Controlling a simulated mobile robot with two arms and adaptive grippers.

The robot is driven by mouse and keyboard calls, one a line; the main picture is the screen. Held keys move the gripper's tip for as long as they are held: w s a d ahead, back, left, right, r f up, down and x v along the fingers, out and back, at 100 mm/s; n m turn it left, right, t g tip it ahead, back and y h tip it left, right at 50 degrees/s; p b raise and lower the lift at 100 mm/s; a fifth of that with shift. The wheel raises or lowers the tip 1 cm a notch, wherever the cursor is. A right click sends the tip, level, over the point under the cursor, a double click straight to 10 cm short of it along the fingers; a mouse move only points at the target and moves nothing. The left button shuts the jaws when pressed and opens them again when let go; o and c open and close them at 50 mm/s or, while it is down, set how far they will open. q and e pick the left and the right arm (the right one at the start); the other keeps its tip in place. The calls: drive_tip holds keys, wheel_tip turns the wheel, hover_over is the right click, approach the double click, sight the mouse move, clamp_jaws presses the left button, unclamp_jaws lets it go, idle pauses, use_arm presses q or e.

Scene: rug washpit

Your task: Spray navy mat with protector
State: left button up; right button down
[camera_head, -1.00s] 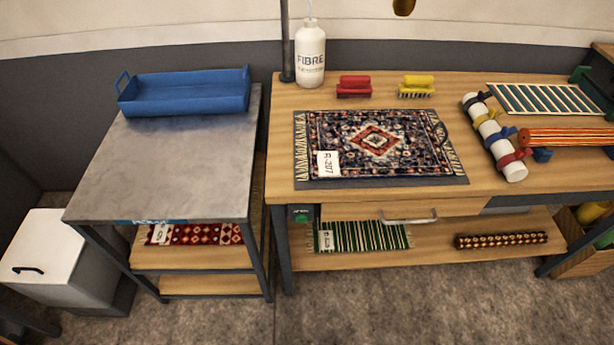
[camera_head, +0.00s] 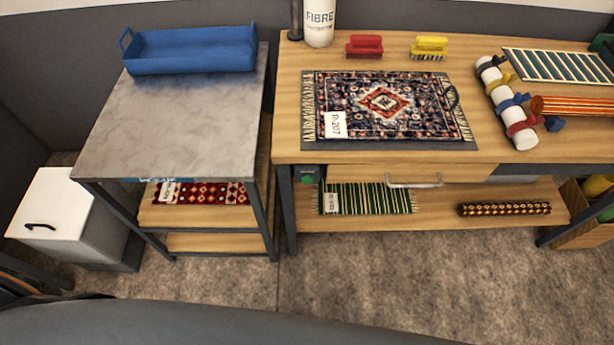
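A navy mat (camera_head: 360,117) with a red and cream diamond medallion and fringed ends lies flat on a dark board on the wooden bench. A white tag marked R-207 (camera_head: 335,124) lies on its lower left part. A white bottle lettered FIBRE (camera_head: 319,22) stands at the back left of the bench; its top is cut off by the picture's edge. I cannot tell whether it is the protector. Neither of my grippers is in view.
A grey side table (camera_head: 177,124) holds a blue tray (camera_head: 188,49). Red (camera_head: 364,45) and yellow (camera_head: 429,47) brushes, a strapped white roll (camera_head: 507,103) and a striped rug (camera_head: 558,66) share the wooden bench (camera_head: 400,163). A white bin (camera_head: 62,214) stands left. The floor in front is clear.

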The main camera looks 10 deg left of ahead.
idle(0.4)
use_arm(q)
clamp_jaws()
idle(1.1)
